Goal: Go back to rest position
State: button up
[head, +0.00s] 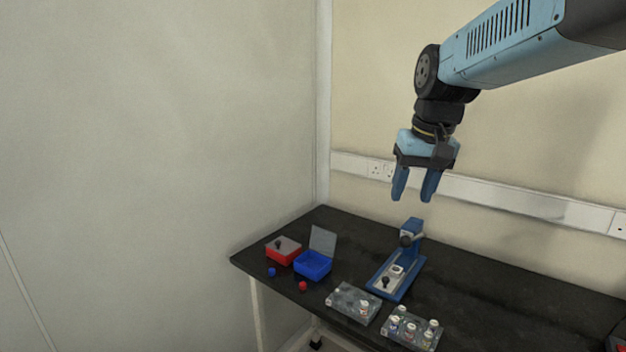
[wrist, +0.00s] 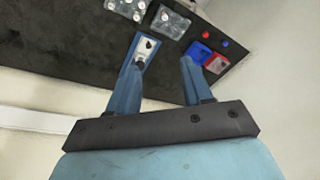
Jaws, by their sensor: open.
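My gripper (head: 413,198) hangs in the air above the far side of the black table (head: 475,300) in the head view. Its two blue fingers point down and stand apart, with nothing between them. In the wrist view my gripper (wrist: 158,80) also shows open and empty. The blue stand (head: 411,262) is on the table below it, clear of the fingers. In the wrist view the stand (wrist: 133,62) is partly hidden behind one finger.
A red box (head: 284,256) with a grey lid and an open blue box (head: 313,266) sit at the left. A blue ball (head: 271,272) and a red ball (head: 302,287) lie in front. Two clear racks (head: 343,304) (head: 408,338) hold small vials. Walls stand behind and left.

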jog(key=s+d+f+t, duration=0.1)
jog(key=s+d+f, duration=0.1)
jog(key=s, duration=0.4)
jog(key=s+d+f+t+h, duration=0.1)
jog(key=s+d+t, duration=0.1)
jog(key=s, duration=0.4)
jog(key=shift+s+d+f, duration=0.35)
jog(key=shift+d, duration=0.15)
